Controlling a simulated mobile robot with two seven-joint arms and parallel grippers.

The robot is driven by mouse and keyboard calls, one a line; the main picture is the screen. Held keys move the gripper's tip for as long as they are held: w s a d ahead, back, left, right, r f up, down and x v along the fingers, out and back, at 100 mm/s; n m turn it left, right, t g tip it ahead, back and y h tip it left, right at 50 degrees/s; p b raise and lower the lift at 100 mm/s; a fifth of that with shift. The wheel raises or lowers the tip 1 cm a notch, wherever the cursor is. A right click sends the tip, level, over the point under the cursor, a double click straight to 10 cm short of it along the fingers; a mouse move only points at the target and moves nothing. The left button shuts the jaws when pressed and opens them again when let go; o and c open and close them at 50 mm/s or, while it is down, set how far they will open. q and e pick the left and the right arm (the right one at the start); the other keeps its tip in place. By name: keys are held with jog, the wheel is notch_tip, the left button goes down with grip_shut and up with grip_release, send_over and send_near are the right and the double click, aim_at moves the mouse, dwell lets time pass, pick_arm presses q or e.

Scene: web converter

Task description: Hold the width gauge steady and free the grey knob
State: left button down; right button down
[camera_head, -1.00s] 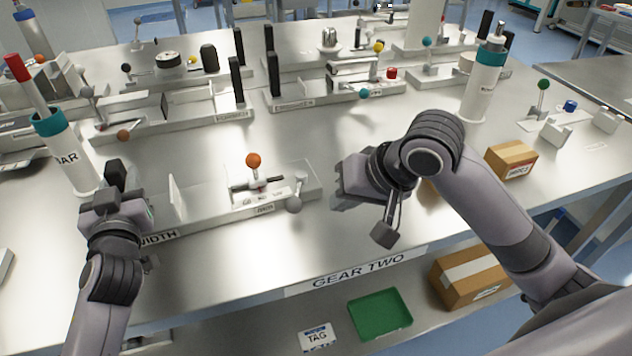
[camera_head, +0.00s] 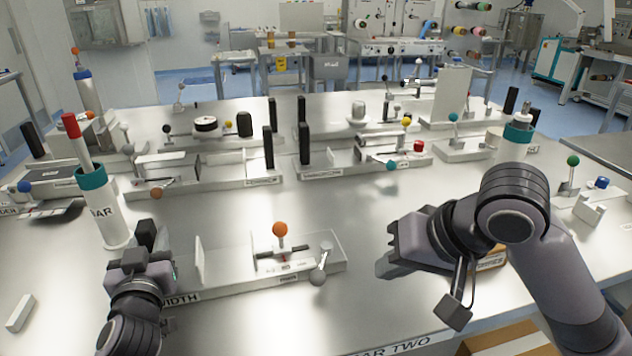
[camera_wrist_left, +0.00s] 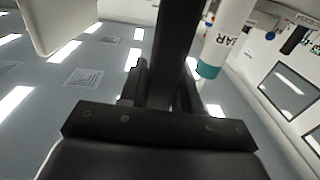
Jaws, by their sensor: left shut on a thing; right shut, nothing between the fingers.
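The width gauge (camera_head: 220,276) is a long pale fixture lying on the near part of the bench, with WIDTH on its front face. An upright plate, a ball knob in orange (camera_head: 280,229) and a grey knob (camera_head: 318,277) on a short lever sit along it. My left gripper (camera_head: 147,258) is at its left end, shut on a black upright post (camera_head: 146,235). In the left wrist view the black post (camera_wrist_left: 176,45) runs up from between the fingers. My right gripper (camera_head: 386,258) is shut and empty, right of the grey knob and apart from it.
A white cylinder (camera_head: 108,218) with a teal collar and red-topped rod stands behind my left gripper. Other gauges (camera_head: 215,178) fill the back of the bench. A cardboard box (camera_head: 492,258) is partly behind my right arm. The bench middle is clear.

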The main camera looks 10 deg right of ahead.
pick_arm(q)
jog(key=shift+f, duration=0.35)
jog(key=c, duration=0.7)
grip_release()
jog(key=shift+c, duration=0.2)
jog(key=shift+r, duration=0.2)
jog(key=shift+s+d, duration=0.2)
jog(key=shift+s, duration=3.55)
